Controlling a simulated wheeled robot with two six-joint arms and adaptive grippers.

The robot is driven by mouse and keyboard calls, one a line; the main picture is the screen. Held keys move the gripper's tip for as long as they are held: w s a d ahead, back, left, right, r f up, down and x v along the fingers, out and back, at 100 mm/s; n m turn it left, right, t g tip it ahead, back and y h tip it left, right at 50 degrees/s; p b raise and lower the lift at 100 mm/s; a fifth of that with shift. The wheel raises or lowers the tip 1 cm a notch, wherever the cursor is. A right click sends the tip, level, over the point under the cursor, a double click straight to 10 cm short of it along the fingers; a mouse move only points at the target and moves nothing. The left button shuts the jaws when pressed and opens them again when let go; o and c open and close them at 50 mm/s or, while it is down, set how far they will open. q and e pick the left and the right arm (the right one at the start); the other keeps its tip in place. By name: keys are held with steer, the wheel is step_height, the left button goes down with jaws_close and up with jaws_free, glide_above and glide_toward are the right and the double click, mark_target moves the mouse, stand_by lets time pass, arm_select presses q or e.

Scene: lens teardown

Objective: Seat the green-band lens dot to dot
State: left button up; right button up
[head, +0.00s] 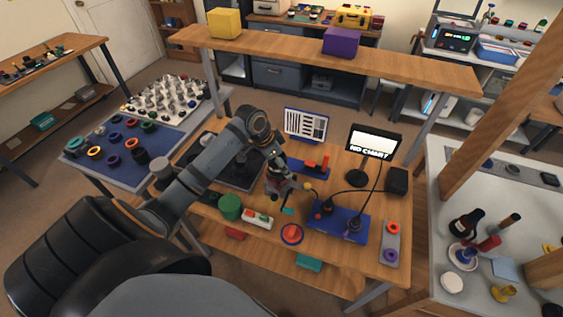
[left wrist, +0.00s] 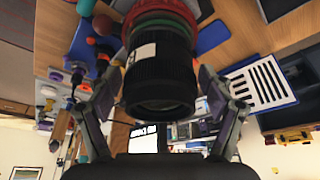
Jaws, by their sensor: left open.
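In the left wrist view a black ribbed lens (left wrist: 160,75) with a green band (left wrist: 163,22) and a red ring behind it fills the space between my left gripper's fingers (left wrist: 155,95). A white label is on its side. The fingers are open, one on each side of the lens; contact is not clear. In the head view my left gripper (head: 279,183) is low over the workbench (head: 340,275); the lens is too small or hidden to make out there. No alignment dots can be made out. My right gripper is not in view.
A blue mat (head: 337,223) with cabled parts lies right of my left gripper. A black lamp-like screen (head: 374,142) and a striped chart (head: 305,125) stand behind. A green cylinder (head: 230,207) and a red disc (head: 291,234) are near the front edge.

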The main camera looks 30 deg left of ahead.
arm_select(q)
steer(key=v, duration=1.2)
steer(key=shift+d, duration=0.1)
stand_by(0.4)
